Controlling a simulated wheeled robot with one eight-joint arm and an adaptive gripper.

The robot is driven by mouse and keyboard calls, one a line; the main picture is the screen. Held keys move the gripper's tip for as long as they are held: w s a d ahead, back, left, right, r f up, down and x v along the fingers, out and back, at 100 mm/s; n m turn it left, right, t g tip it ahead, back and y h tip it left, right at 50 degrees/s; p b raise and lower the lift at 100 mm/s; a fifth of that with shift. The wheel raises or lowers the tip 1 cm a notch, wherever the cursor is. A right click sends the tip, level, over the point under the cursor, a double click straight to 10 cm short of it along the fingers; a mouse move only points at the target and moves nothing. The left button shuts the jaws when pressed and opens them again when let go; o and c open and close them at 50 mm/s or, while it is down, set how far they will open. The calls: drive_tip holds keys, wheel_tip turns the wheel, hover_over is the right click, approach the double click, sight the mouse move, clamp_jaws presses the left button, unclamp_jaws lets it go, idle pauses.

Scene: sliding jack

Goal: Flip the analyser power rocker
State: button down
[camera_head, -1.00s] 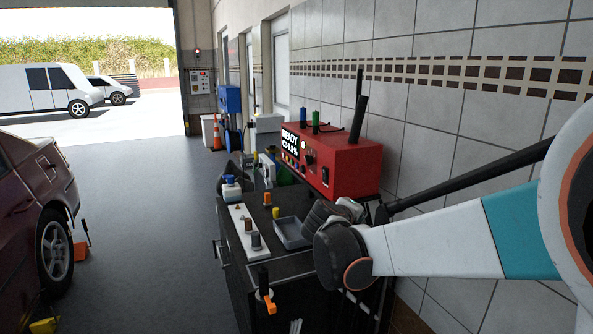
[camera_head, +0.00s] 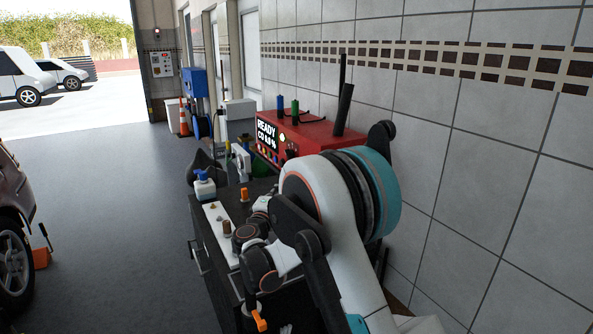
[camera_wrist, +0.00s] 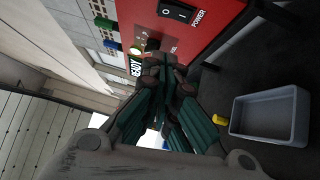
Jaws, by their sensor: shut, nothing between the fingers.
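The red analyser (camera_head: 318,130) stands on the dark bench by the tiled wall, its front lit with READY and a CO reading. It also shows in the wrist view (camera_wrist: 215,35). There its black power rocker (camera_wrist: 179,12) is set in the red face beside the word POWER. I cannot tell which side of the rocker is pressed in. My gripper (camera_wrist: 160,66) is shut and empty, in front of the analyser face, below and left of the rocker in the wrist picture and apart from it. In the head view my arm hides the rocker.
A grey tray (camera_wrist: 271,116) lies on the bench, with a yellow piece (camera_wrist: 219,119) beside it. A blue-capped bottle (camera_head: 204,185) stands at the bench's left. The tiled wall (camera_head: 480,160) is close on the right.

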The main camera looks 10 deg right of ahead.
drive_tip(key=shift+w, duration=0.1)
idle(0.3)
drive_tip(key=s+d+b+x, duration=0.1)
drive_tip(key=d+b+x, duration=0.1)
drive_tip(key=x, duration=1)
drive_tip(key=shift+w+d+r+b, duration=0.15)
drive_tip(key=shift+d+b, duration=0.25)
drive_tip(key=shift+b, duration=0.45)
drive_tip(key=shift+w+d+r, duration=0.1)
drive_tip(key=shift+d+r, duration=0.1)
drive_tip(key=shift+d, duration=0.1)
drive_tip(key=shift+a, duration=0.1)
